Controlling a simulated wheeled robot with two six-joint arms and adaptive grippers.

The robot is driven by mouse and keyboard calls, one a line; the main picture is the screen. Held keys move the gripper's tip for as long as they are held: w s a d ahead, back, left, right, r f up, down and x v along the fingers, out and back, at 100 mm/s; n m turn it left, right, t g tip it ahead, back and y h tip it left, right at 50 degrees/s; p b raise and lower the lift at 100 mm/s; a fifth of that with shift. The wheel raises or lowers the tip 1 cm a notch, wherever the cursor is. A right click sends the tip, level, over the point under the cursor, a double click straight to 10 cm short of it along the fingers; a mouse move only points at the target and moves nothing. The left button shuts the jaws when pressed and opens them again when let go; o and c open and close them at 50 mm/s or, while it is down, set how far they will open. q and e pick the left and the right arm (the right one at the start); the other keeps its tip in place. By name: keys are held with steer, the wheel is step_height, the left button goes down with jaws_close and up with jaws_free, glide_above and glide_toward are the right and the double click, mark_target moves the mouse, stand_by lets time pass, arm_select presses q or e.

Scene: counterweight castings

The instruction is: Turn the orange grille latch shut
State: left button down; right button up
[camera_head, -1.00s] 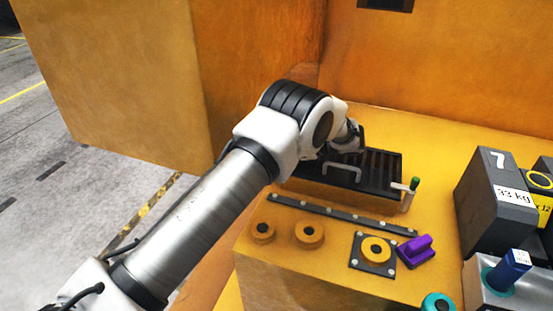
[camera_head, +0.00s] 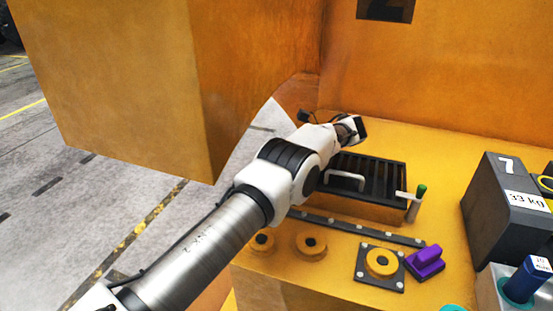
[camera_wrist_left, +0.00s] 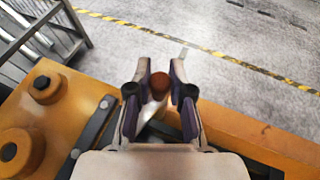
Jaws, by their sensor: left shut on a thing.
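The black grille (camera_head: 372,178) with its grey handle lies on the orange casting. My left arm reaches over its left end and hides that end and the left gripper's fingers in the head view. In the left wrist view, my left gripper (camera_wrist_left: 160,92) has its two fingers either side of a pale post with a dull orange-red cap, the orange latch (camera_wrist_left: 155,82), and is shut on it. The latch's lower part is partly hidden. My right gripper is not in view.
A bolted black strip (camera_head: 360,228) and round orange knobs (camera_head: 311,245) lie in front of the grille. A purple block (camera_head: 426,262) and dark 33 kg weight (camera_head: 505,205) stand to the right. A tall orange wall (camera_head: 430,85) rises behind.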

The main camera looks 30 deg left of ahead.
arm_select(q)
steer(key=c, duration=1)
jaws_free()
